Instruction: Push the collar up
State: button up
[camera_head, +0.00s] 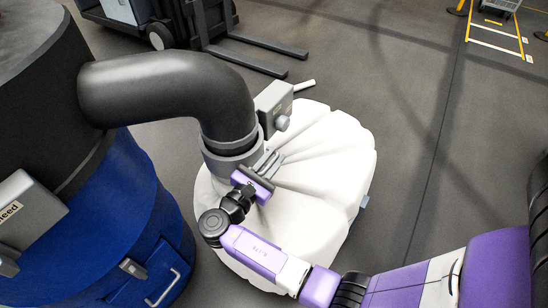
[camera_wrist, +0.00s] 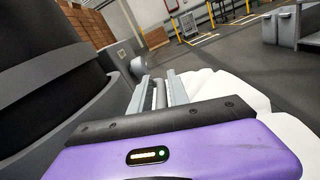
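The grey collar (camera_head: 228,162) is a ring around the lower end of the black bent pipe (camera_head: 170,85), just above the white bag (camera_head: 320,160). In the wrist view the collar (camera_wrist: 95,118) fills the lower left beside the dark pipe (camera_wrist: 45,75). My gripper (camera_head: 270,160) is at the collar's right side, over the bag. In the wrist view the fingers of my gripper (camera_wrist: 160,92) stand apart, with a thin grey bar between them. I cannot tell whether they touch the bar or the collar.
A grey box with a round knob (camera_head: 282,123) stands behind the collar, and a light lever sticks out beyond it. A blue drum (camera_head: 150,220) stands at the left. A forklift (camera_head: 200,30) is at the back.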

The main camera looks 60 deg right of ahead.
jog(key=a, duration=0.7)
jog(key=shift+a, duration=0.2)
jog(key=shift+s, duration=0.1)
